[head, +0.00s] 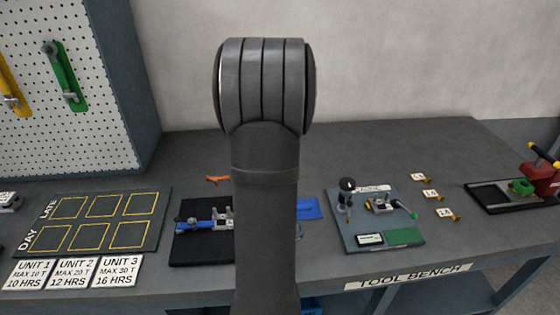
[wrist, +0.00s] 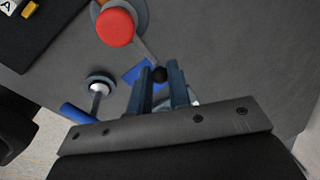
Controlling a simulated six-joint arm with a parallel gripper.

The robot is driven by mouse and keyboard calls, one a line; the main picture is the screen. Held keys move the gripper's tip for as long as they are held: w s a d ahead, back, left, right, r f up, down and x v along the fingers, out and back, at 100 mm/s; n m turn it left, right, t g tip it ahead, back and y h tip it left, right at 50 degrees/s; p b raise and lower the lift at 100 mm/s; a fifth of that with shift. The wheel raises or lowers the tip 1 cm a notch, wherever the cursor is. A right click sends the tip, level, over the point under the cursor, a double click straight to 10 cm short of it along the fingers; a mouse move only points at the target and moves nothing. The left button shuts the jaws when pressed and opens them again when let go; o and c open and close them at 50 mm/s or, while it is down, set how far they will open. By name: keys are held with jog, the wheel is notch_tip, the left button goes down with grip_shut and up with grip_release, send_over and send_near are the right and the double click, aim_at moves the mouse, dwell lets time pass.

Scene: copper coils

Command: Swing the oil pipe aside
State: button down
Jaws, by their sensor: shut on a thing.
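My gripper (wrist: 160,68) shows in the wrist view, with its two fingers shut on a small black knob (wrist: 160,75). A thin grey rod (wrist: 146,53) runs from near the knob toward a round red cap (wrist: 115,27) on a grey round base. The rod and knob look like the oil pipe, though I cannot be sure. In the head view my arm hides the gripper and the knob.
In the head view, a dark board with a blue tool (head: 195,225) lies left of my arm and a grey fixture plate (head: 350,235) lies right. An orange piece (head: 217,180) is behind.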

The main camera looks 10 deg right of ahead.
jog(key=shift+s+a+m+g+h, duration=0.2)
jog(key=shift+s+a+m, duration=0.45)
jog(key=shift+m, duration=1.1)
jog(key=shift+s+a+m+g+h, duration=0.25)
jog(key=shift+s+m, duration=0.7)
jog(key=shift+m, duration=0.75)
jog(key=shift+s+a+m+g+h, duration=0.15)
jog(key=shift+s+a+m, duration=0.5)
jog(key=shift+m, duration=1.1)
jog(key=shift+s+d, duration=0.15)
jog(key=c, duration=1.3)
grip_release()
jog(key=shift+c, duration=0.2)
jog(key=s+a+r, duration=0.1)
jog(key=a+r, duration=0.2)
jog(key=r, duration=1.4)
